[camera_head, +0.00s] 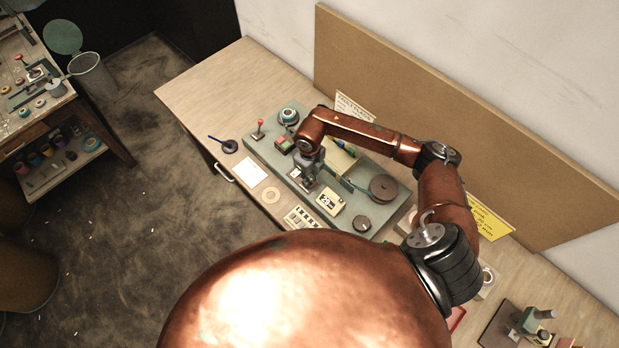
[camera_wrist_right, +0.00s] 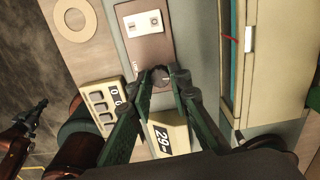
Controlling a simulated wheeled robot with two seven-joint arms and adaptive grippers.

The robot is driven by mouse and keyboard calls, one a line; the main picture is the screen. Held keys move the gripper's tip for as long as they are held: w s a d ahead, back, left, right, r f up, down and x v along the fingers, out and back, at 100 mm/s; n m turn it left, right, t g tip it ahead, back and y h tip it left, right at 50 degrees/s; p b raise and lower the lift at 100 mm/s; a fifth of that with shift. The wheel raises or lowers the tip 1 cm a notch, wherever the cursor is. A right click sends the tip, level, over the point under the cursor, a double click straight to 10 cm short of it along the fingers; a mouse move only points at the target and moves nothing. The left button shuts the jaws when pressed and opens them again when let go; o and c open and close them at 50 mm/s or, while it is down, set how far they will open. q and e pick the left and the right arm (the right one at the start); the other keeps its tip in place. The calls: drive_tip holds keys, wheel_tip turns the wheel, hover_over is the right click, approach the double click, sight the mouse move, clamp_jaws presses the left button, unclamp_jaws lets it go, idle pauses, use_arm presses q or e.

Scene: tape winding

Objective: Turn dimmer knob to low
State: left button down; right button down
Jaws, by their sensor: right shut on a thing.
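The dark round dimmer knob (camera_wrist_right: 161,75) sits at the lower end of a brown panel plate (camera_wrist_right: 146,48) in the right wrist view. A white rocker switch (camera_wrist_right: 142,23) is on the same plate. My right gripper (camera_wrist_right: 162,78) is shut on the knob, with one green-and-dark finger on each side of it. In the head view my right gripper (camera_head: 307,181) points down over the grey-green machine panel (camera_head: 377,163); the knob is hidden there by the gripper.
A display showing 29 (camera_wrist_right: 170,137) and a small button box (camera_wrist_right: 101,105) lie close to the fingers. A beige box (camera_wrist_right: 272,65) rises to the right. In the head view, a dark reel (camera_head: 383,188) and a red-topped lever (camera_head: 258,128) stand on or beside the panel.

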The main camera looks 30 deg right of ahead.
drive_tip(key=shift+f+n+b, duration=0.15)
drive_tip(key=shift+n+b, duration=0.25)
drive_tip(key=shift+b, duration=0.25)
drive_tip(key=shift+n+b, duration=0.4)
drive_tip(key=shift+b, duration=0.2)
drive_tip(key=c, duration=1.8)
unclamp_jaws()
drive_tip(key=shift+r, duration=0.2)
wheel_tip(320, 180, up, 12)
drive_tip(key=shift+f, duration=0.1)
